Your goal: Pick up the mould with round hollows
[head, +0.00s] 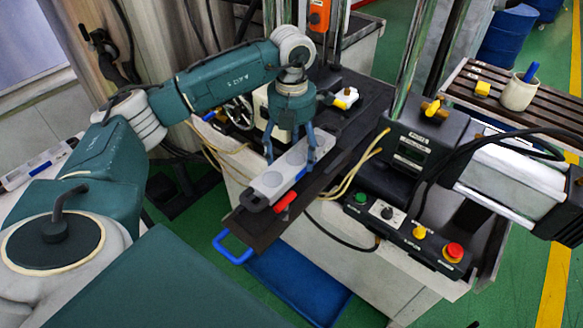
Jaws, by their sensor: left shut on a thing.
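The mould with round hollows (270,181) is a light grey bar with a row of round recesses and a dark end piece. It is at the middle of the head view, over a dark plate (250,219) with a blue handle (233,248). My left gripper (290,157) reaches down from above and is shut on the mould, with fingers on both sides of it. I cannot tell whether the mould touches the plate. My right gripper is not in view.
A red handle (286,201) lies beside the mould. A control box with buttons (408,228) stands to the right. A slatted table (500,97) holds a cup (518,95) and a yellow block (482,89). Another pale mould (38,164) lies far left. A blue tray (300,285) is below.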

